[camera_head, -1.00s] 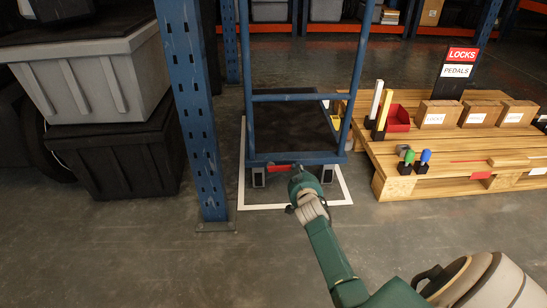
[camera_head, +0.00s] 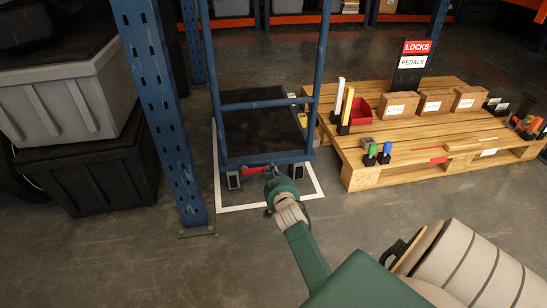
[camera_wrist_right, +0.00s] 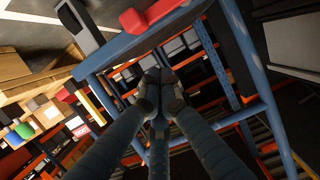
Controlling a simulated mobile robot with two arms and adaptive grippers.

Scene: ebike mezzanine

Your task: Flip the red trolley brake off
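The blue trolley (camera_head: 268,158) stands on the floor, its dark deck behind a blue front bar. The red brake (camera_head: 255,171) is a short red bar low at the trolley's front, under that bar. It also shows at the top of the right wrist view (camera_wrist_right: 148,17), above the blue frame (camera_wrist_right: 125,48). My right gripper (camera_head: 271,172) is at the right end of the brake in the head view; I cannot tell whether they touch. In the right wrist view its fingers (camera_wrist_right: 159,80) are drawn together with nothing seen between them. My left gripper is not in view.
A white floor outline (camera_head: 318,180) surrounds the trolley. A blue rack post (camera_head: 163,110) stands close on the left, with stacked bins (camera_head: 85,170) beyond it. A wooden pallet (camera_head: 365,180) with boxes and small parts lies on the right. The front floor is clear.

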